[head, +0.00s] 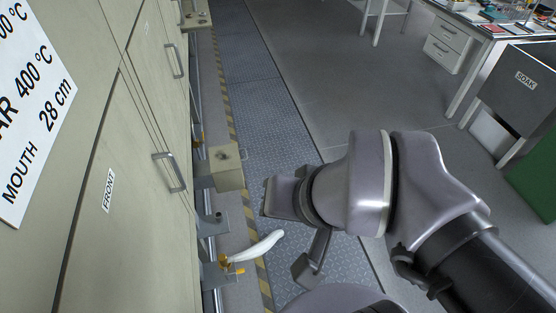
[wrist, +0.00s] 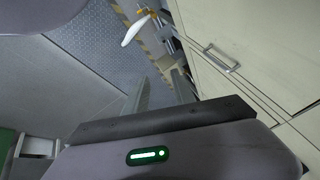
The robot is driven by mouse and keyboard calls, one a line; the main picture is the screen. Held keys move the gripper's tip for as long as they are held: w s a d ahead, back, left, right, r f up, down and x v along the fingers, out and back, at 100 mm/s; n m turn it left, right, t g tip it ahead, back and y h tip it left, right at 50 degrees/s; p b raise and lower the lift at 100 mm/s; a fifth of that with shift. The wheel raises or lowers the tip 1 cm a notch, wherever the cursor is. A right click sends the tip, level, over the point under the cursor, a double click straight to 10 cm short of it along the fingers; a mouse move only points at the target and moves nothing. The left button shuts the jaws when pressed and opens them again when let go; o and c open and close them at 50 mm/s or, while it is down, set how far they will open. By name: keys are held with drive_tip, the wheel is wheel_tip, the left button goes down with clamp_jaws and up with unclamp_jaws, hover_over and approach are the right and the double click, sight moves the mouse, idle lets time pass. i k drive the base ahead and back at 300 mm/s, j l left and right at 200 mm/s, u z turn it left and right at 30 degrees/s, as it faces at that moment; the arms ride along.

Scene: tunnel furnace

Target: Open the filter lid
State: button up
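No part is marked as the filter lid, so I cannot tell for sure which piece it is. A small beige box (head: 226,178) with a dark round spot on top and a small ring at its side juts from the lower side of the beige furnace (head: 125,190). In the wrist view the box (wrist: 171,62) is partly hidden behind a finger. My gripper (wrist: 161,78) shows two grey fingers spread apart with nothing visible between them. It hangs over the floor, to the right of the box in the head view and clear of it.
A white curved piece (head: 256,247) on an orange fitting (head: 230,267) sticks out below the box. Grey pull handles (head: 169,172) stand out from the furnace panels. A patterned floor strip (head: 265,110) runs alongside. A workbench (head: 490,30) and a grey SOAK box (head: 520,85) stand right.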

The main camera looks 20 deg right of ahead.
sight(222, 158)
drive_tip(key=i+l, duration=0.2)
drive_tip(key=i, duration=0.3)
drive_tip(key=i+l, duration=0.15)
drive_tip(key=i, duration=0.4)
drive_tip(key=i+l+z, duration=0.1)
drive_tip(key=i, duration=0.4)
drive_tip(key=l, duration=0.1)
